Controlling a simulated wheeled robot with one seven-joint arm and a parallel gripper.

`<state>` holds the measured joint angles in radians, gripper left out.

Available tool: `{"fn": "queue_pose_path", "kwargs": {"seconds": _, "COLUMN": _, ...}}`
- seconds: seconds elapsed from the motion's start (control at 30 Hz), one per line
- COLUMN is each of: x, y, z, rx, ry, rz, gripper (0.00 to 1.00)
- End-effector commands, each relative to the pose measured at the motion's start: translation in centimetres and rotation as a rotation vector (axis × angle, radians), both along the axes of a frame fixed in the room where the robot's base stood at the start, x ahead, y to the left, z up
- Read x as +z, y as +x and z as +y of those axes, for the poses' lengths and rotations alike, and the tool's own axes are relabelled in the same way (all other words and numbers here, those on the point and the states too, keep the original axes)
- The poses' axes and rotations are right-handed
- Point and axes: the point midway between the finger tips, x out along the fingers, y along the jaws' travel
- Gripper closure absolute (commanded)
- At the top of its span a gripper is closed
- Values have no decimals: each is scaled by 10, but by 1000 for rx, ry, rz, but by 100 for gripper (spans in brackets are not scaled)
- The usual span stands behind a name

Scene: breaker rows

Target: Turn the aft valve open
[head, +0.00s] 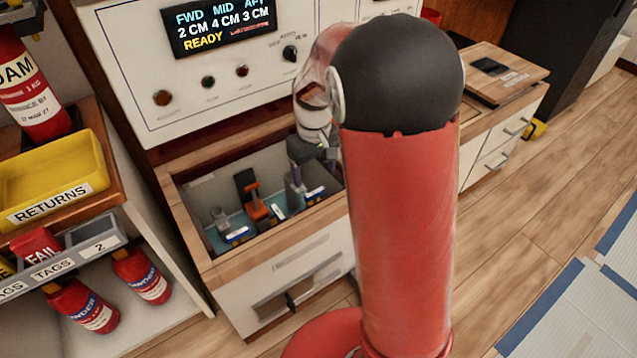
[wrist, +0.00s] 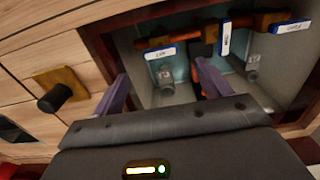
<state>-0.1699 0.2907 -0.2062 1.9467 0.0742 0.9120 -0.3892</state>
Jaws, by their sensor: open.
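The valves sit in an open recess (head: 190,190) in the wooden counter. In the head view an orange and black lever (head: 254,208) stands upright near the middle of the recess, beside small white label plates. In the wrist view an orange pipe (wrist: 182,41) runs across the recess with three label plates. Their lettering is too small to read, so I cannot tell which valve is aft. A grey fitting (wrist: 165,80) stands below the left label. My gripper (wrist: 162,72) is open, its purple fingers apart with nothing held. In the head view my gripper (head: 298,180) reaches into the recess's right part, partly hidden by my arm.
A panel display (head: 220,25) reads FWD 2 CM, MID 4 CM, AFT 3 CM, READY. Recess walls enclose the valves closely. A shelf with a yellow RETURNS bin (head: 50,180) and red extinguishers stands left.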

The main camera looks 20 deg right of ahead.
Motion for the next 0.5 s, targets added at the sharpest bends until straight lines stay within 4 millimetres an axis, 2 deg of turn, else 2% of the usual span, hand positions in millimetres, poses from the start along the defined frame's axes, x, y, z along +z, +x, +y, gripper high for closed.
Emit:
{"fn": "queue_pose_path", "kwargs": {"seconds": 0.3, "x": -52, "y": -1, "z": 0, "rx": -1, "ry": -1, "rz": 2, "gripper": 24}}
{"fn": "queue_pose_path", "kwargs": {"seconds": 0.5, "x": -67, "y": -1, "z": 0, "rx": -2, "ry": 0, "rz": 0, "gripper": 24}}
